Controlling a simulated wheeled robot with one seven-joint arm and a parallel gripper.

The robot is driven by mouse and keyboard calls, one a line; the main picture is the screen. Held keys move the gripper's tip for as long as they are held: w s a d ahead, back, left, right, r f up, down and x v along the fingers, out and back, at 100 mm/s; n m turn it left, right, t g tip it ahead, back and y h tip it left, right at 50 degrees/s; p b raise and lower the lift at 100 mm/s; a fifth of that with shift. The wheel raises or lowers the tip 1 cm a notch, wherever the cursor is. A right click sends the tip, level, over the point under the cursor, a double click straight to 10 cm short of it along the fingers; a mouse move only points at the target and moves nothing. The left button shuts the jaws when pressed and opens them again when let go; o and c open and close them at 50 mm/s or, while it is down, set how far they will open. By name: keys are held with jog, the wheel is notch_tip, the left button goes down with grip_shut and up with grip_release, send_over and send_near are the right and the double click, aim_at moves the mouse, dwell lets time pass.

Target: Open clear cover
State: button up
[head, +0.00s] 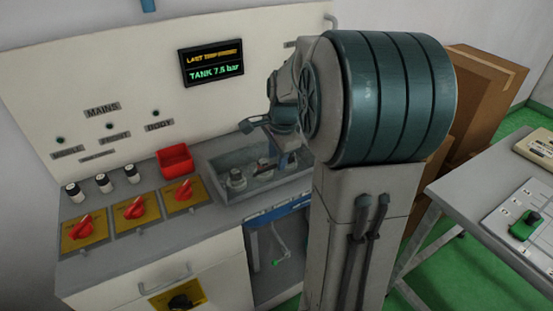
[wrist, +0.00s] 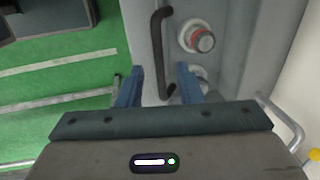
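The clear cover (head: 235,158) appears in the head view as a see-through sheet over a grey recess in the counter, and it looks closed. Round grey fittings show under it. In the wrist view a dark bar handle (wrist: 158,50) runs lengthwise, beside a round fitting with a red ring (wrist: 202,41). My gripper (wrist: 158,88) is open, its two blue fingers apart on either side of the handle's near end. I cannot tell whether they touch it. In the head view my gripper (head: 277,163) is over the recess, partly hidden by my arm.
Red knobs (head: 134,208) on yellow plates and a red bin (head: 175,160) stand left of the recess. A display (head: 211,62) is on the back panel. Cardboard boxes (head: 480,95) and a grey table (head: 480,190) are at the right. Green floor lies between.

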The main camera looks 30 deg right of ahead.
jog(key=shift+w+f, duration=0.15)
jog(key=shift+f, duration=0.55)
grip_shut()
jog(key=shift+r, duration=0.1)
